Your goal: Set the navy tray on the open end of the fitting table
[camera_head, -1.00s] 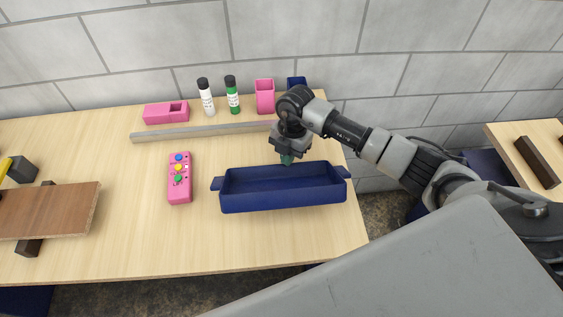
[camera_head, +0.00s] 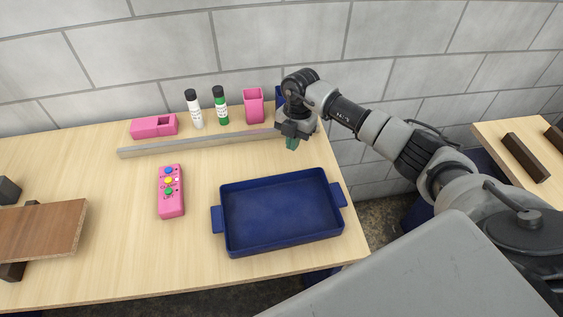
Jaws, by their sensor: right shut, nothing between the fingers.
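The navy tray (camera_head: 280,211) is empty and rests on the right end of the light wooden table (camera_head: 140,245), near its front right corner. It has a handle tab at each short end. My right gripper (camera_head: 291,144) points down just behind the tray's far rim, apart from it, near the right end of a grey bar. Its fingers are shut and empty. My left gripper is not in view.
Behind the tray are the grey bar (camera_head: 195,145), a pink block (camera_head: 154,126), two markers (camera_head: 221,106) and a pink cup (camera_head: 253,105). A pink button box (camera_head: 170,192) lies left of the tray. A brown board (camera_head: 40,230) is farther left. Another table (camera_head: 490,139) with dark blocks stands at right.

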